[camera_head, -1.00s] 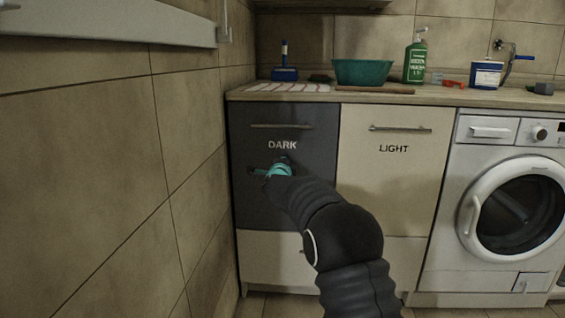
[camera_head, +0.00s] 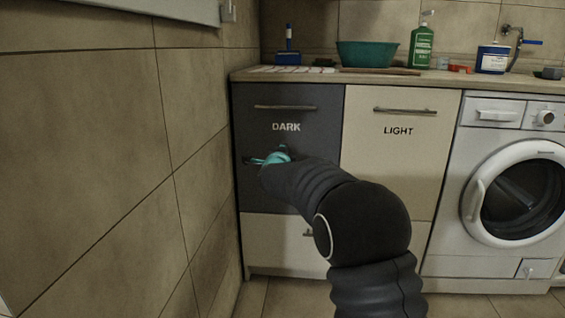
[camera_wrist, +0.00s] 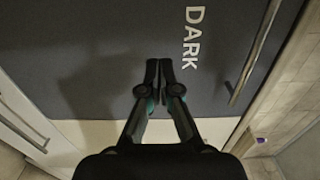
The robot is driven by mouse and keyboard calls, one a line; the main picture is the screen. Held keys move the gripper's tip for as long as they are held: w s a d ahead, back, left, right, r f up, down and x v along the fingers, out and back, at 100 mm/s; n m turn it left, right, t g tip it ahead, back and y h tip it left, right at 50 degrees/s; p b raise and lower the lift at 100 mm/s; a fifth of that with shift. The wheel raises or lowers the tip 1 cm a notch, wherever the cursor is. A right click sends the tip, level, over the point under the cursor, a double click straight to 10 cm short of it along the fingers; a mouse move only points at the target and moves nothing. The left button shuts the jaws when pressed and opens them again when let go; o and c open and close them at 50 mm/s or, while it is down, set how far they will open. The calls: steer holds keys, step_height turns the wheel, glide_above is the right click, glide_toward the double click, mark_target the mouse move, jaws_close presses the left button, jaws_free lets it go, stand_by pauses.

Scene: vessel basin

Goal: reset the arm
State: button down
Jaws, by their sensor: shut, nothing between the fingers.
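My gripper (camera_wrist: 159,66) is shut and empty in the wrist view, its two fingertips together in front of the dark grey drawer front (camera_wrist: 90,40) marked DARK. In the head view my gripper (camera_head: 262,160) shows as a small teal and dark shape below the DARK lettering, partly hidden by my arm. The DARK front (camera_head: 315,100) is closed, with a bar handle (camera_head: 285,107) near its top. The handle also shows at the right of the wrist view (camera_wrist: 252,55). I cannot tell how far the fingertips are from the front.
A cream LIGHT front (camera_head: 400,170) and a washing machine (camera_head: 520,190) stand to the right. The tiled wall (camera_head: 90,150) is close on the left. The counter (camera_head: 440,82) holds a green basin (camera_head: 366,54), a green bottle (camera_head: 421,47) and a blue-and-white tub (camera_head: 492,60).

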steer(key=s, duration=0.7)
steer(key=s+a+f+n+g+y, duration=0.3)
steer(key=a+f+n+g+y, duration=0.15)
steer(key=f+n, duration=0.35)
steer(key=s+f+n+g+y+p, duration=0.1)
steer(key=s+f+n+g, duration=0.4)
steer(key=s, duration=0.5)
steer(key=s+d+r+n+g+h+p, duration=0.1)
steer(key=s+d+n+g+p, duration=0.1)
steer(key=s+d, duration=0.5)
steer(key=s+d+r+n+g+h+p, duration=0.1)
steer(key=s+d+n, duration=0.2)
steer(key=s, duration=0.9)
steer(key=s+d+r+n+g+h+p, duration=0.1)
steer(key=s+d+r+n+g+p, duration=0.1)
steer(key=s+d, duration=0.5)
steer(key=s+d+r+t+p, duration=0.1)
steer(key=s+d+r+p, duration=0.1)
steer(key=s, duration=0.3)
steer(key=s+d+r+m+t+p, duration=0.1)
steer(key=s+d+r+p, duration=0.1)
steer(key=s+r, duration=0.3)
steer(key=shift+s+d+r+h, duration=0.3)
steer(key=shift+s+d+h, duration=0.15)
steer(key=shift+d, duration=0.15)
